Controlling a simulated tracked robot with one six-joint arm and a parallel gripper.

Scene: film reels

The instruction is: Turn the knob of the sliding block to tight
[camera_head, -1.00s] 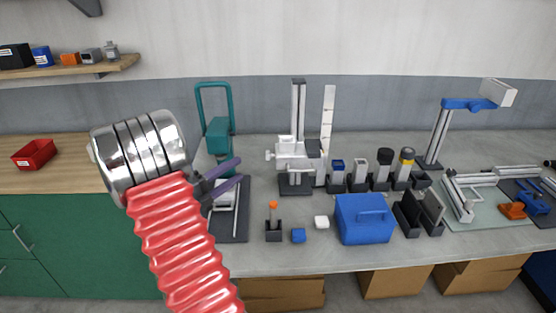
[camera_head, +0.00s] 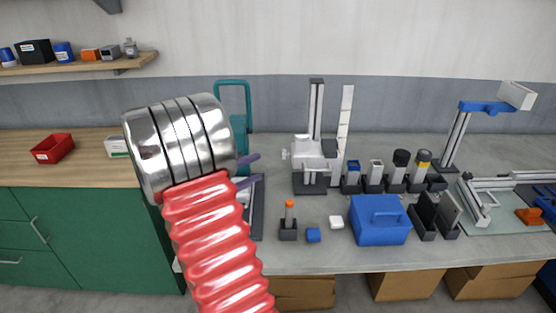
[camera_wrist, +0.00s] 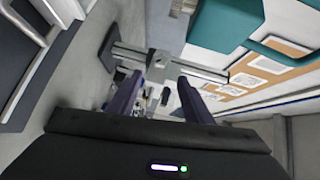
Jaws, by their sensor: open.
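My gripper (camera_head: 252,172) shows in the head view as two purple fingers pointing right, beyond a steel wrist and red sleeve. In the wrist view my gripper (camera_wrist: 158,98) is open and empty. A pale post with a grey block (camera_wrist: 160,64) on it lies across that view, just beyond the fingertips and apart from them. Its knob is not clear there. In the head view an upright column carries a pale sliding block (camera_head: 313,147) with a small knob (camera_head: 285,154) on its left side. I cannot tell whether the knob is tight.
A teal press (camera_head: 232,90) stands behind my wrist and looms in the wrist view (camera_wrist: 226,25). A blue box (camera_head: 380,220), orange-tipped tool (camera_head: 289,214) and small blocks stand at the bench front. Several dark holders (camera_head: 397,184) stand right of the column. A red bin (camera_head: 52,149) is far left.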

